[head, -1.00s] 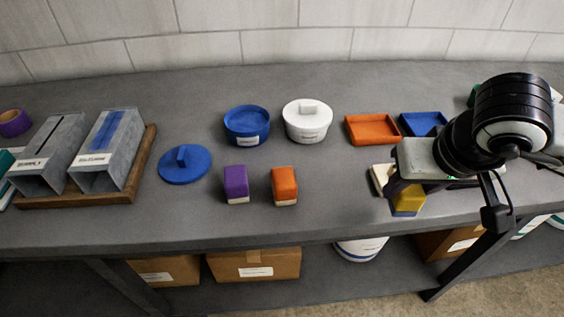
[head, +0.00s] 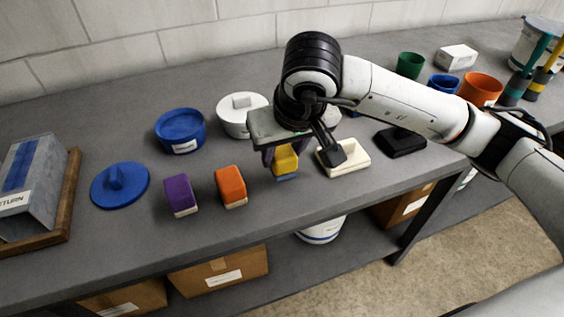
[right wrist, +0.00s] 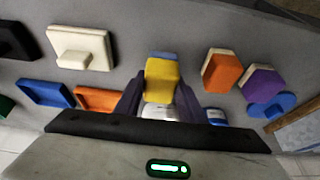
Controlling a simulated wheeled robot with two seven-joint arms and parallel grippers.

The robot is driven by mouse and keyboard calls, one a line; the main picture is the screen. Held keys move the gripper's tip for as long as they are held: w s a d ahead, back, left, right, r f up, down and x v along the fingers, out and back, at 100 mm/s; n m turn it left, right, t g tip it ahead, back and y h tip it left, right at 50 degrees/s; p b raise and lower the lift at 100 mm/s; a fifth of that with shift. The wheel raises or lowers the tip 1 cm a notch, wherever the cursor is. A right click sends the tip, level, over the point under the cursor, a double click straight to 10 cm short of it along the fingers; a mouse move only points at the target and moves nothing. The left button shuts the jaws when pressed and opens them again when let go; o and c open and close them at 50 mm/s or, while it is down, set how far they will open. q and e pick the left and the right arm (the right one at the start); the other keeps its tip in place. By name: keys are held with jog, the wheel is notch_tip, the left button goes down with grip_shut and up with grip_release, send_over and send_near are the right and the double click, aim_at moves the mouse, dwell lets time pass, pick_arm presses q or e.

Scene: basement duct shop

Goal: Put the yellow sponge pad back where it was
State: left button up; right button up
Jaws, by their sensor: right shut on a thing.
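The yellow sponge pad (head: 286,162), with a blue underside, is between the fingers of my right gripper (head: 281,155). The gripper is shut on it, pointing down over the bench's front part. In the right wrist view the yellow pad (right wrist: 161,80) sits between both fingers, with the orange pad (right wrist: 222,70) and purple pad (right wrist: 262,84) to the right. My left gripper is out of view.
A blue pot (head: 180,131), a lidded white pot (head: 238,117) and a blue lid (head: 120,185) stand on the bench (head: 240,243). Orange (right wrist: 97,98) and blue (right wrist: 45,93) trays show in the right wrist view.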

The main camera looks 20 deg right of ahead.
aim_at(282, 165)
jog(key=shift+f, duration=1.6)
jog(key=shift+f, duration=0.15)
jog(key=o, duration=0.9)
jog(key=shift+r+p, duration=0.3)
jog(key=b+v, duration=0.1)
jog(key=v, duration=1.1)
